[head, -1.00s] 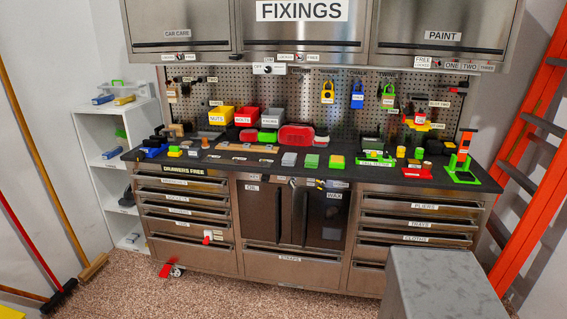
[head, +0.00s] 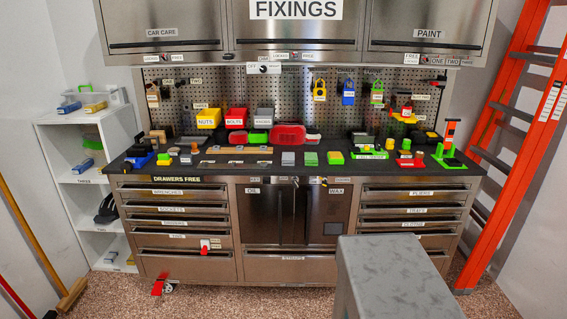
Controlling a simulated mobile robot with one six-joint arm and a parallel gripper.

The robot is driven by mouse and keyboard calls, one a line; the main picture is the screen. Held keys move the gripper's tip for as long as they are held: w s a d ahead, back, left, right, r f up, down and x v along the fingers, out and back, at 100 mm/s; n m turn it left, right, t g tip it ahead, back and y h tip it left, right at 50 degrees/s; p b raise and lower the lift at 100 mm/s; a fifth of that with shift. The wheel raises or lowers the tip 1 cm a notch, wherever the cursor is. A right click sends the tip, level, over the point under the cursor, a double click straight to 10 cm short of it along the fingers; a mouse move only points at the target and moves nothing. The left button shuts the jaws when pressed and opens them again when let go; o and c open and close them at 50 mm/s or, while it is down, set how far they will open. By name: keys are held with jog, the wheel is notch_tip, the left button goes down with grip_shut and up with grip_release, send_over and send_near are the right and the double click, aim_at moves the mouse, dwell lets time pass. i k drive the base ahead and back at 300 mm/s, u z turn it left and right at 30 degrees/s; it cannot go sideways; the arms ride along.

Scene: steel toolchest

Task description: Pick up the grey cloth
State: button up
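I cannot make out the grey cloth for certain. A small grey piece (head: 288,158) lies on the black worktop, left of a green piece (head: 311,159). It is too small to tell whether it is cloth. A drawer whose label seems to read CLOTHS (head: 412,224) is shut in the right stack of the steel toolchest; the inside is hidden. My gripper is not in view.
A grey block-like body (head: 398,275) stands in the foreground, before the right drawers. An orange ladder (head: 507,130) leans at the right. White shelves (head: 60,150) and a broom (head: 42,250) are at the left. Speckled floor shows left of centre.

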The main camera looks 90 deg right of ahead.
aim_at(288, 158)
jog(key=i, duration=0.6)
jog(key=u, duration=0.85)
jog(key=k, duration=0.15)
jog(key=z, duration=3.2)
jog(key=i, duration=1)
jog(key=z, duration=0.05)
